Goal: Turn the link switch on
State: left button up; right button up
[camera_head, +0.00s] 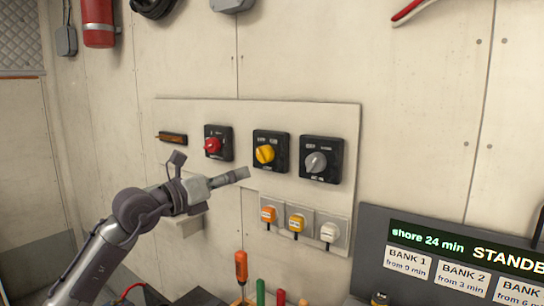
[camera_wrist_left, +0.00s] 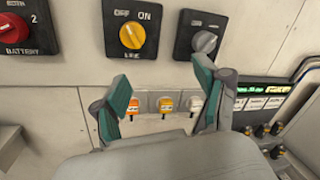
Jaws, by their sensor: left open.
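The link switch (camera_head: 264,154) is a yellow rotary knob on a black square plate, on the pale wall panel. In the left wrist view the yellow knob (camera_wrist_left: 132,36) is above the fingers, with OFF and ON printed over it; its exact pointing is hard to read. My left gripper (camera_head: 211,168) is open and empty, in front of the panel, left of and a little below the yellow knob in the head view. Its two green-padded fingers (camera_wrist_left: 163,88) stand apart in the wrist view, clear of the knob. My right gripper is not in view.
A red battery knob (camera_head: 213,145) is left of the yellow one, a grey knob (camera_head: 316,162) right of it. Below are small orange, yellow and white plugs (camera_head: 297,224). A dark display console (camera_head: 450,250) stands at lower right. Upright tool handles (camera_head: 241,266) are below the panel.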

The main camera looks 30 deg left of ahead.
pick_arm(q)
jog(key=a+r+y, duration=0.2)
jog(key=a, duration=0.1)
jog(key=p, duration=0.4)
send_near(260, 157)
jog(key=w, duration=0.2)
jog(key=w+p, duration=0.1)
jog(key=w, duration=0.2)
jog(key=w+d+p, duration=0.1)
jog(key=w+p, duration=0.1)
jog(key=w, duration=0.2)
jog(key=shift+d+r, duration=0.2)
jog(key=shift+w+d+f, duration=0.1)
jog(key=shift+w+f, duration=0.05)
jog(key=shift+w, duration=0.4)
jog(key=c, duration=1.2)
jog(key=shift+o, duration=0.2)
